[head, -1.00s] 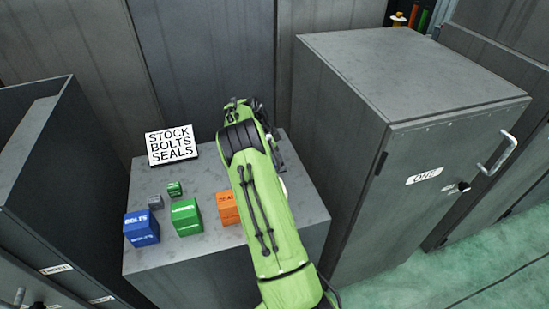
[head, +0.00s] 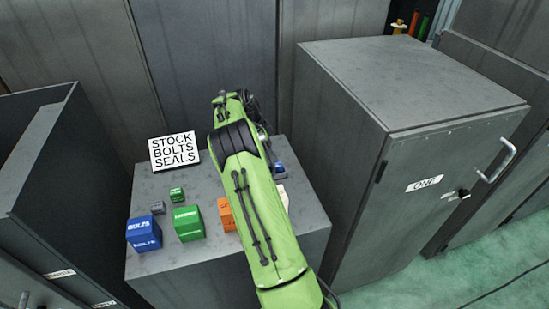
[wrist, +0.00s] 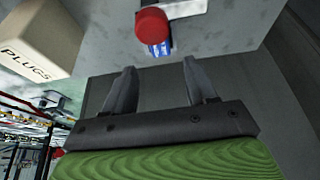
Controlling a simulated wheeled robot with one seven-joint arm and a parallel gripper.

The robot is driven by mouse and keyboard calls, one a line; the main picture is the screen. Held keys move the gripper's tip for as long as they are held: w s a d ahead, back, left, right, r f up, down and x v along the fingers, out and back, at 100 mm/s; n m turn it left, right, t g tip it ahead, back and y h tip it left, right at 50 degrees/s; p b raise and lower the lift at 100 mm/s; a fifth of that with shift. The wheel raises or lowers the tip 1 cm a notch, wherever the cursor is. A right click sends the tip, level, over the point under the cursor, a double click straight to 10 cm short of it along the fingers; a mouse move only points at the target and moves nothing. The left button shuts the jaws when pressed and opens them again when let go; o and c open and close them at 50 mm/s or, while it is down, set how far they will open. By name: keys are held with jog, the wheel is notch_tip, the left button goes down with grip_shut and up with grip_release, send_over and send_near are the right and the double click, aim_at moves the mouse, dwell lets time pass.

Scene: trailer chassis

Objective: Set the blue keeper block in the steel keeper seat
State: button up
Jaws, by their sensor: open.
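In the wrist view, a blue block (wrist: 160,49) with white lettering shows just beyond my fingertips, partly hidden by a red round knob (wrist: 152,25). A pale steel-coloured piece (wrist: 187,9) lies beside them at the top edge; I cannot tell if the block sits in it. In the head view, a small blue thing (head: 280,168) shows on the bench right of my arm, probably the same block. My gripper (wrist: 160,63) is open, with nothing between its fingers and the block apart from them. My arm hides the gripper in the head view.
The grey bench (head: 200,262) carries a blue BOLTS box (head: 144,233), a green box (head: 188,223), an orange box (head: 226,214), small green and grey blocks and a sign (head: 174,149). A cream PLUGS box (wrist: 35,38) is near my gripper. A grey cabinet (head: 350,170) stands close right.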

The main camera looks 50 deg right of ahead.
jog(key=p+v, duration=0.1)
jog(key=v, duration=0.5)
jog(key=shift+s, duration=0.1)
jog(key=s+a+r+n+t+y, duration=0.1)
jog(key=s+a+r+n+t, duration=0.1)
jog(key=s+a+r+n, duration=0.4)
jog(key=s+a+r+n+t+y, duration=0.1)
jog(key=s+a+r+n+t, duration=0.3)
jog(key=a+r, duration=0.6)
jog(key=s+a+f+n+t+y+p, duration=0.1)
jog(key=s+a+n, duration=1.2)
jog(key=s+a, duration=0.2)
jog(key=shift+s+a+f+n+t+y+p, duration=0.35)
jog(key=shift+s+n+t+y, duration=0.05)
jog(key=shift+s, duration=0.55)
